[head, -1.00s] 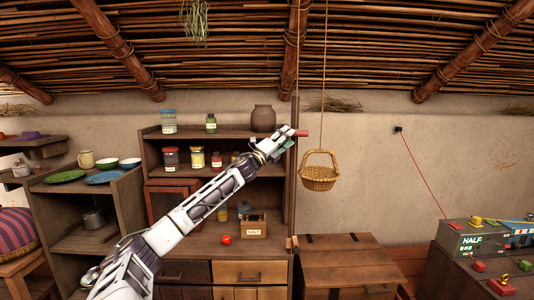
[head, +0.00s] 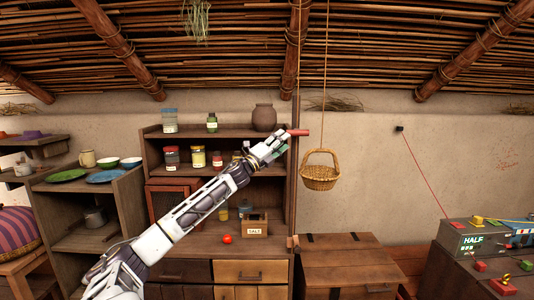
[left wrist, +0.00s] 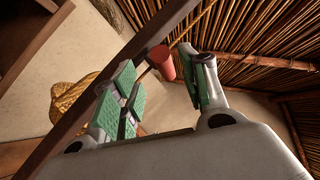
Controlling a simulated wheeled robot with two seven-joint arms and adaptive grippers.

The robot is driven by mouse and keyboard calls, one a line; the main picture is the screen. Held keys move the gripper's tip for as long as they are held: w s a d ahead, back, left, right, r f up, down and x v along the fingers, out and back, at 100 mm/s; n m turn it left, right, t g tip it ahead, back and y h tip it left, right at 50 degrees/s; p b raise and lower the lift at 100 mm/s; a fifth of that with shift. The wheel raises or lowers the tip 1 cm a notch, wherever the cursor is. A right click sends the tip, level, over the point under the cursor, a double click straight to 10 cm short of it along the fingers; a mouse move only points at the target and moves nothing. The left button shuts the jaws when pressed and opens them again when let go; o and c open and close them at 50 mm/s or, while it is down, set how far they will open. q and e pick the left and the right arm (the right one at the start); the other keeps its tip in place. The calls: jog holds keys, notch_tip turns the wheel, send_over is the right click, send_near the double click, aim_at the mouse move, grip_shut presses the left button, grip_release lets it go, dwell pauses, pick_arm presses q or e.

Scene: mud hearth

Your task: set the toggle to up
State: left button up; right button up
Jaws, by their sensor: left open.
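A red cylindrical handle (head: 299,132) sticks out at the upright wooden post (head: 294,200) beside the shelf; I cannot tell for certain that it is the toggle. It also shows in the left wrist view (left wrist: 163,62), in line with the gap between the fingers. My left gripper (head: 279,147) is just left of and below the handle. It is open, with green finger pads, and appears apart from the handle. In the left wrist view the open left gripper (left wrist: 164,88) holds nothing. My right gripper is out of view.
A wicker basket (head: 320,178) hangs on a rope right of the post. Shelves (head: 215,133) with jars stand behind my arm. A grey box marked HALF (head: 473,240) with colored blocks sits at far right. A wooden chest (head: 350,262) stands below.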

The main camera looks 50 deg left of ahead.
pick_arm(q)
jog(key=v, duration=0.7)
jog(key=shift+s, duration=0.2)
dwell(0.8)
jog(key=shift+f, duration=0.1)
jog(key=shift+a+n, duration=0.1)
jog(key=shift+n, duration=0.3)
